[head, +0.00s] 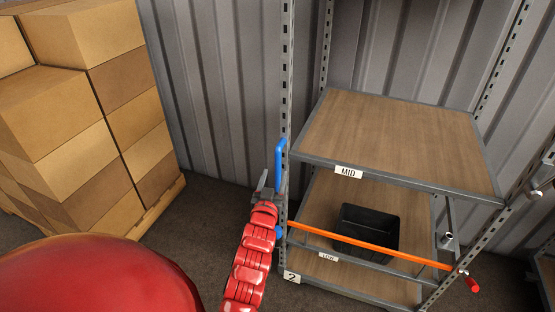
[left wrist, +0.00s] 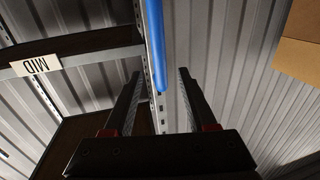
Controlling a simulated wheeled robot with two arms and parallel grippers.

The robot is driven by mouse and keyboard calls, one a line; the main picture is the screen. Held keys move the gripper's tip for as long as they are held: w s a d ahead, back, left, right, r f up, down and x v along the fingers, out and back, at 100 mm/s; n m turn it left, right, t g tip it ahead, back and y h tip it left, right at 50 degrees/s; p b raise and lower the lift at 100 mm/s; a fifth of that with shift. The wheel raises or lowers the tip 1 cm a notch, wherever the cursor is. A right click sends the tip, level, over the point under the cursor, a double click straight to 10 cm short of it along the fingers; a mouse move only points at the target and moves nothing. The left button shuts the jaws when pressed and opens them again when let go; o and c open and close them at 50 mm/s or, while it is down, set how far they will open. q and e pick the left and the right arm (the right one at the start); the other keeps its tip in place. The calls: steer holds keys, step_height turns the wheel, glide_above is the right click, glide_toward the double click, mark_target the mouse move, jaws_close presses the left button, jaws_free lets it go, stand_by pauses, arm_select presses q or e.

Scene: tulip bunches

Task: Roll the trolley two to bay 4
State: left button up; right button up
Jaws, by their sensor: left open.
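Trolley two is a grey metal rack with wooden shelves; its "2" label (head: 292,277) is on the lower left corner. A MID shelf (head: 390,135) and a low shelf (head: 325,215) show. A blue upright handle (head: 280,162) is on its left post. My left gripper (head: 269,184) is open beside that handle. In the left wrist view the blue handle (left wrist: 155,45) lines up between the two open fingers (left wrist: 159,80); I cannot tell whether they touch it. My right gripper is not in view. No bay 4 marking is visible.
A black bin (head: 368,232) stands on the low shelf behind an orange bar (head: 370,245) with a red end. Stacked cardboard boxes (head: 85,110) on a pallet (head: 157,212) stand left. A corrugated wall (head: 220,90) is close behind. Another shelf edge (head: 545,275) shows at right.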

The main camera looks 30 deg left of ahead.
mark_target(277, 164)
arm_select(q)
steer(key=p+x, duration=0.1)
steer(key=x, duration=0.6)
steer(key=shift+w+a, duration=0.1)
jaws_close()
stand_by(1.3)
